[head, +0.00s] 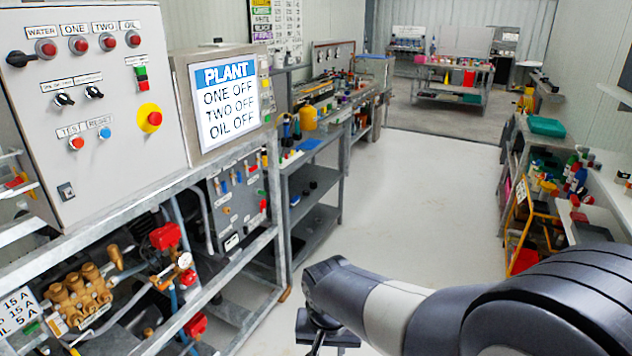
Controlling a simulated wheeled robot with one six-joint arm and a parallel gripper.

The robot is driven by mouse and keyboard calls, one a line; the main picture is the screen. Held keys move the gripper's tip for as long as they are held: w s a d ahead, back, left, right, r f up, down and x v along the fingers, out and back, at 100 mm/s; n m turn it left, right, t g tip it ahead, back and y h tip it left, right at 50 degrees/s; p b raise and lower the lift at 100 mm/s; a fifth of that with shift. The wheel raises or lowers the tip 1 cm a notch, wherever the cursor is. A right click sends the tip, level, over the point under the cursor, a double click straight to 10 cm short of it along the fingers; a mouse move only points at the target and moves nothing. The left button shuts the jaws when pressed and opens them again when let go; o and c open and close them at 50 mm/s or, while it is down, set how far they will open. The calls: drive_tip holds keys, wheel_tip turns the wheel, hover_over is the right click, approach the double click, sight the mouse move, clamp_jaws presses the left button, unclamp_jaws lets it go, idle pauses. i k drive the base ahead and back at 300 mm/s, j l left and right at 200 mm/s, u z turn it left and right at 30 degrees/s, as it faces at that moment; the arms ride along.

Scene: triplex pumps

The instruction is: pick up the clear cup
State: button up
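I cannot make out a clear cup in the head view. My arm reaches in from the lower right, and its end points down over the floor at the bottom middle. Part of my gripper (322,338) shows there, cut off by the bottom edge. Its fingertips are out of sight, so I cannot tell whether it is open or shut, or whether it holds anything.
A control panel (100,185) and a plant display (224,97) stand at left above brass pumps (78,297). A grey shelf bench (312,185) follows. Cluttered benches line the right, near a yellow trolley (527,215). The floor aisle (430,210) is clear to the far workbench (452,66).

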sight(323, 128)
drive_tip(key=i+l+z, duration=0.3)
drive_tip(key=i, duration=0.45)
drive_tip(key=i+j+z, duration=0.1)
drive_tip(key=i+z, duration=0.15)
drive_tip(key=i, duration=0.45)
drive_tip(key=i+l+u, duration=0.15)
drive_tip(key=i, duration=3.2)
drive_tip(key=i+u, duration=0.3)
drive_tip(key=u, duration=0.2)
drive_tip(key=i+u, duration=0.3)
drive_tip(key=u, duration=0.2)
drive_tip(key=i+l+u, duration=0.2)
drive_tip(key=u, duration=0.3)
drive_tip(key=i+l+u, duration=0.15)
drive_tip(key=i+u, duration=0.25)
